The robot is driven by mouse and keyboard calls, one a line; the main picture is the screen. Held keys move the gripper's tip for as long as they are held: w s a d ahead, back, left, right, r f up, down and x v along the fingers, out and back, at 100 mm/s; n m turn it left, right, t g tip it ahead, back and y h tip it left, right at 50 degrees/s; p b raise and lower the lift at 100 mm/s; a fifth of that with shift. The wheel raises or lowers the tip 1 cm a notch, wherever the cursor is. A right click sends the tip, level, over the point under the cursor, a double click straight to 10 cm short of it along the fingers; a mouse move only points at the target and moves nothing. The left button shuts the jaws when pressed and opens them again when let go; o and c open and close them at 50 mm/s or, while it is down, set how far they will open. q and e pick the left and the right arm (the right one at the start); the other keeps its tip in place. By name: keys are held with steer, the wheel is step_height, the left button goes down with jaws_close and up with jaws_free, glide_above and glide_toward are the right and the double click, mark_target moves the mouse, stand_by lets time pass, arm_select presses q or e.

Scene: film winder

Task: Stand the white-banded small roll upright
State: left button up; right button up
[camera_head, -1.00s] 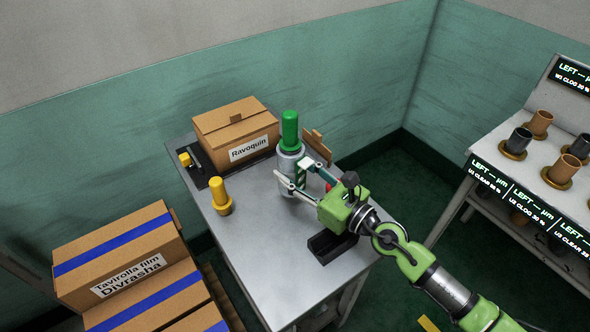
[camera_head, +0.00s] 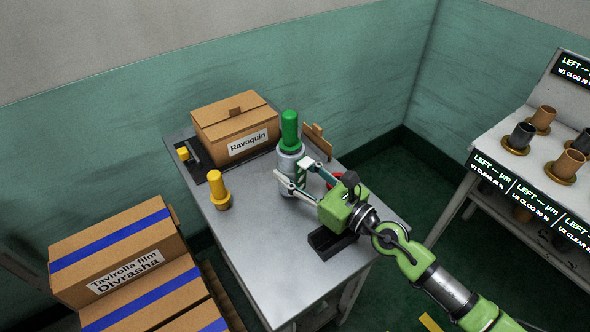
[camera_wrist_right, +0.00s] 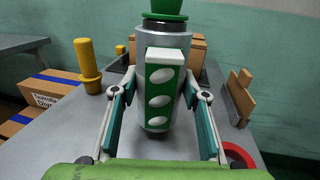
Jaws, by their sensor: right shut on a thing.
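My right gripper (camera_head: 289,167) is shut around a silver cylinder (camera_head: 290,152) with a green top (camera_head: 289,128), upright on the table. In the right wrist view the fingers flank this cylinder (camera_wrist_right: 150,40). A green panel (camera_wrist_right: 161,88) with white ovals and a white upper end is on its near side, between the fingers. I cannot pick out a white band on a small roll for certain. A yellow roll-like piece (camera_head: 219,190) stands upright at the left of the table. A smaller yellow-ended piece (camera_head: 183,154) is by the box. My left gripper is not in view.
A Ravoquin box (camera_head: 235,125) stands at the table's back. A red ring (camera_wrist_right: 238,157) lies right of the gripper. A black holder (camera_head: 331,240) sits at the right edge; a brown board (camera_head: 319,140) stands behind. The table front (camera_head: 268,275) is clear.

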mark_target(296, 138)
steer(key=shift+f, duration=0.1)
steer(key=o, duration=1.4)
steer(key=shift+f, duration=0.1)
steer(key=shift+r, duration=5.15)
